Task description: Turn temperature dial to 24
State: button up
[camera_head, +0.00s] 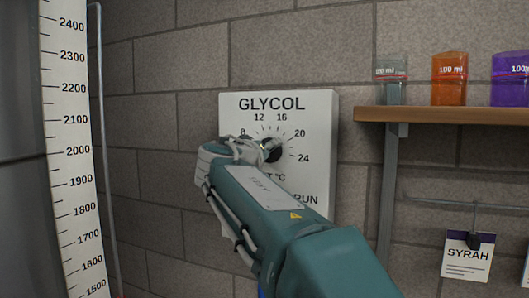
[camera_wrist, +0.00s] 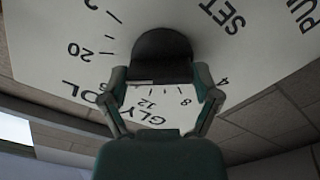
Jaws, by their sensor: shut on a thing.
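The temperature dial is a black round knob (camera_head: 272,152) on a white panel (camera_head: 320,160) marked GLYCOL. Its printed scale shows 8, 12, 16, 20 and 24, with 24 at the lower right. My gripper (camera_head: 256,149) reaches the panel from the front and is shut on the knob. In the wrist view the knob (camera_wrist: 162,45) sits between the two fingers of my gripper (camera_wrist: 162,76), with the scale turned nearly upside down. My gripper hides part of the knob and the scale's lower left. I cannot tell which number the knob points to.
A wooden shelf (camera_head: 450,115) at the right holds grey, orange and purple beakers. A SYRAH tag (camera_head: 467,255) hangs below it from a rail. A tall white level scale (camera_head: 72,150) and a thin pipe (camera_head: 103,150) stand at the left. The brick wall between is bare.

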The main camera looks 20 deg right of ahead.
jog(key=m, duration=0.4)
jog(key=shift+f+m, duration=0.3)
jog(key=shift+f, duration=0.1)
jog(key=m, duration=0.4)
jog(key=shift+w+m, duration=0.1)
jog(key=shift+m, duration=0.3)
jog(key=o, duration=1)
jog(key=shift+c, duration=0.2)
jog(key=shift+r, duration=0.1)
